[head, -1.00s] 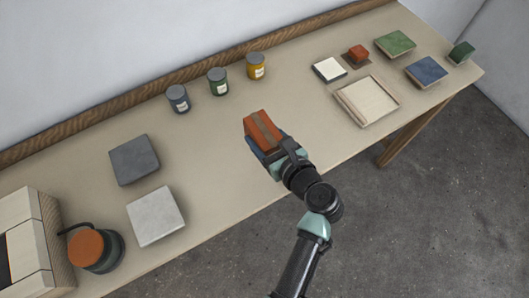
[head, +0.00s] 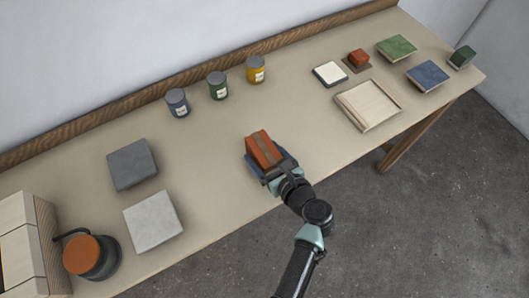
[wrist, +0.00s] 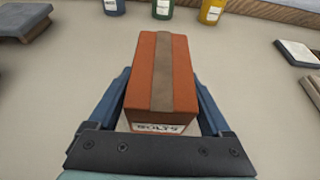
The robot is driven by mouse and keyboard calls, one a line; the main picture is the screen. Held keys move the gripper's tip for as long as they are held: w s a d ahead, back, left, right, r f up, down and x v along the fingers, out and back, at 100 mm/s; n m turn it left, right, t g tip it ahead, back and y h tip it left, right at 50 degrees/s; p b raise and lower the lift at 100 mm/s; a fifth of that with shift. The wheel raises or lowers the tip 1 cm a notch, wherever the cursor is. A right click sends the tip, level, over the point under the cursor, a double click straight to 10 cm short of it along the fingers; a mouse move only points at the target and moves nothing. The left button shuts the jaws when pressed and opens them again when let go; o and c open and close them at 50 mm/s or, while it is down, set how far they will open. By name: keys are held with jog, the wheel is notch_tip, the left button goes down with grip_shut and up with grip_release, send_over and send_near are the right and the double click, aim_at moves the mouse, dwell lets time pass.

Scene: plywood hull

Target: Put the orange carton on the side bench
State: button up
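The orange carton (head: 263,149) has a brown band over its top and a white label reading BOLTS. It also shows upright in the wrist view (wrist: 162,85). My gripper (head: 268,166) has its blue fingers along two opposite sides of the carton, shut on it; they also flank it in the wrist view (wrist: 162,100). The carton is over the front middle of a long beige bench (head: 215,150). I cannot tell whether its underside touches the bench top. No second bench shows, and I cannot tell whether this one is the side bench.
Blue (head: 177,102), green (head: 217,86) and yellow (head: 256,69) jars stand at the back. A dark grey block (head: 132,164), a pale block (head: 153,220) and an orange-lidded pot (head: 92,256) are left. A wooden tray (head: 368,105) is right. Bench around the carton is clear.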

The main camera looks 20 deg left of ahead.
jog(key=shift+o, duration=0.9)
